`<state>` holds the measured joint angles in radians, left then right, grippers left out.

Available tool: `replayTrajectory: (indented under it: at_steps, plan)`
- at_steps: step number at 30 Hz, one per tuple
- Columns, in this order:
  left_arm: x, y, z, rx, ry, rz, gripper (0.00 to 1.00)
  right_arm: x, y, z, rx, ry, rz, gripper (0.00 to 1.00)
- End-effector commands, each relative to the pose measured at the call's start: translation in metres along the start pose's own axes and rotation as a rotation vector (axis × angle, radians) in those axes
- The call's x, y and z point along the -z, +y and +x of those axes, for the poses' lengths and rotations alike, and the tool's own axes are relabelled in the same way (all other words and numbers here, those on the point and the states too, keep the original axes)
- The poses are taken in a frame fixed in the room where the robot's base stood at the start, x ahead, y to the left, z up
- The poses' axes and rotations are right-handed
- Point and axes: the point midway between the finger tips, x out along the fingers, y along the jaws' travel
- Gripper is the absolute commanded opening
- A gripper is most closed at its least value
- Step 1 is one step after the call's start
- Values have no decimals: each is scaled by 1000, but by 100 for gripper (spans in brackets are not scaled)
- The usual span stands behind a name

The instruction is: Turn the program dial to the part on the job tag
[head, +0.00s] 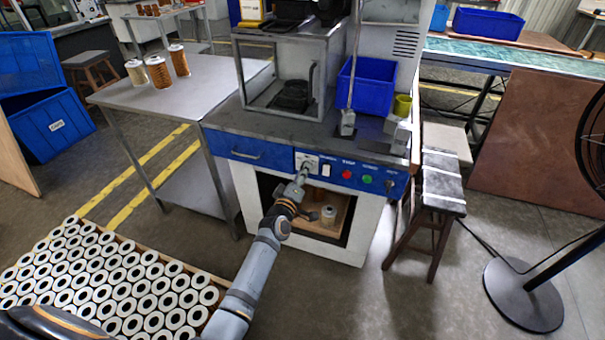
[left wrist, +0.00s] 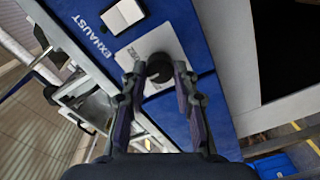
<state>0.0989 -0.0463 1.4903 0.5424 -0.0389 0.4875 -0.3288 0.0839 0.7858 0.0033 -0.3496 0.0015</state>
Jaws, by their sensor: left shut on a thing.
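The program dial is a dark round knob (left wrist: 160,68) on a pale plate (head: 307,160) set in the blue front panel of the workstation. In the left wrist view, printed marks on the plate are partly hidden and too small to read. My left gripper (head: 299,184) reaches up to the plate, and in the left wrist view its two fingers (left wrist: 160,84) are closed on either side of the knob. In the head view the gripper hides most of the knob. I cannot make out a job tag. My right gripper is not in view.
Right of the dial are a white switch (head: 326,170), a red button (head: 347,174) and a green button (head: 367,179). Below is an open compartment with a small cylinder (head: 328,213). A crate of white cartridges (head: 218,281) stands at lower left, a stool (head: 443,205) at right.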

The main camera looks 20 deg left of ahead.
Motion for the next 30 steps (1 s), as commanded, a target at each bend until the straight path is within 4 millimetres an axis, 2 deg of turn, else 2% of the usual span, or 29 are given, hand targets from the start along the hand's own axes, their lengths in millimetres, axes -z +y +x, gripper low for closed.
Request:
replayTrajectory:
  at_steps: [16, 17, 21, 22, 30]
  plan:
    - [-1, -1, 0, 2, -2, -24, 0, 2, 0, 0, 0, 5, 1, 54]
    - [-1, -1, 0, 2, -2, -24, 30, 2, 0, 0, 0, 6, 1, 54]
    - [0, -1, 0, 2, -2, -24, 49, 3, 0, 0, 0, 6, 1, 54]
    - [0, -1, 0, 1, -2, -24, 52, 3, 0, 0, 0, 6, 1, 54]
    - [0, 0, -1, 1, -1, -24, 52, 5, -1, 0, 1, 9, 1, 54]
